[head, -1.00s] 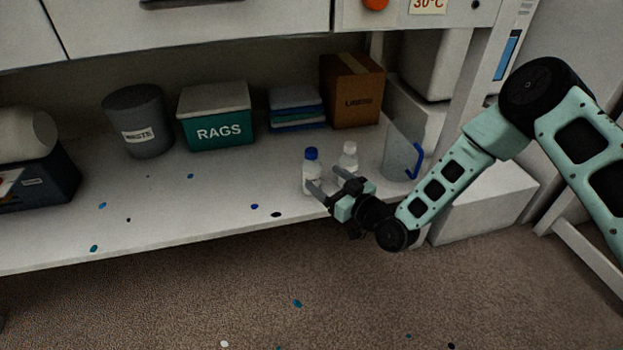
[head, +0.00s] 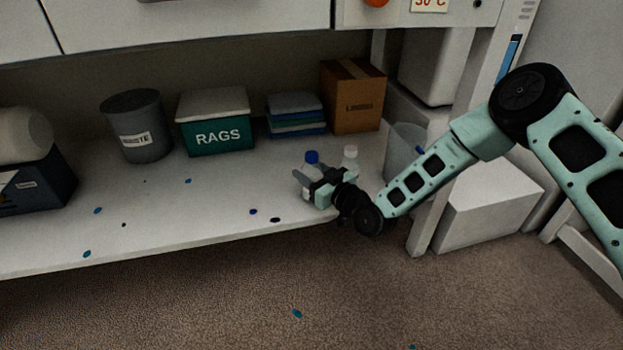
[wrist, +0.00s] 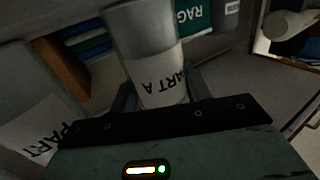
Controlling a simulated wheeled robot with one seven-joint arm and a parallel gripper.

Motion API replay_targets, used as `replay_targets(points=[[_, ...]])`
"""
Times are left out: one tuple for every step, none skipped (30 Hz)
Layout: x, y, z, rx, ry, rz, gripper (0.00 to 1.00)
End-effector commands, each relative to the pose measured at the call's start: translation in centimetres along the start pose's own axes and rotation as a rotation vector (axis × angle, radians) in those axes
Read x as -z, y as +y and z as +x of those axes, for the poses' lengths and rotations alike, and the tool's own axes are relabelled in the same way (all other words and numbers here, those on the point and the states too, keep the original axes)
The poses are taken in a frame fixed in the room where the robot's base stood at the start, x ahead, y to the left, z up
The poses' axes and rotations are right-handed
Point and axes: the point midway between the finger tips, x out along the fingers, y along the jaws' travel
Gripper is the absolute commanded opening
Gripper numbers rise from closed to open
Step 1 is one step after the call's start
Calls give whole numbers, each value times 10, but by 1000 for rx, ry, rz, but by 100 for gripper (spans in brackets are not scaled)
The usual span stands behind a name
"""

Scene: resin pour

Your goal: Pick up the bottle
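A white bottle with a blue cap (head: 312,157) stands near the shelf's front edge. In the wrist view, a bottle labelled PART A (wrist: 155,75) is in the middle, apparently this one. My gripper (head: 316,180) is low at the bottle, with one finger on each side of it. The fingers look open around it, with narrow gaps; contact is not clear. A second bottle with a white cap (head: 350,153) stands close on the right, partly behind my gripper. Its label, partly reading PART, shows at the left of the wrist view (wrist: 35,120).
A translucent jug (head: 402,150) stands right of the bottles, partly hidden by my arm. Behind are a cardboard box (head: 352,100), folded cloths (head: 295,115), a rags bin (head: 215,130) and a waste bin (head: 138,125). The shelf's left front is mostly clear, with small spots.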

Motion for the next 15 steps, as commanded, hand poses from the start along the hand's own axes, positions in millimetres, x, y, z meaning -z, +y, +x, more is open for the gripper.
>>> replay_targets(points=[[0, 0, 0, 0, -1, 0, 21], [0, 0, 0, 0, -1, 0, 21], [0, 0, 0, 0, 0, 0, 21], [0, 0, 0, 0, 0, 0, 21], [0, 0, 0, 0, 0, 0, 21], [0, 0, 0, 0, 0, 0, 21], [0, 0, 0, 0, 0, 0, 21], [0, 0, 0, 0, 0, 0, 21], [1, 0, 0, 0, 0, 0, 21], [3, 0, 0, 0, 1, 0, 21], [6, 0, 0, 0, 1, -1, 21], [11, 0, 0, 1, 1, -1, 21], [15, 0, 0, 1, 1, -1, 21], [21, 0, 0, 1, 1, -1, 21], [29, 0, 0, 1, 2, -1, 21]])
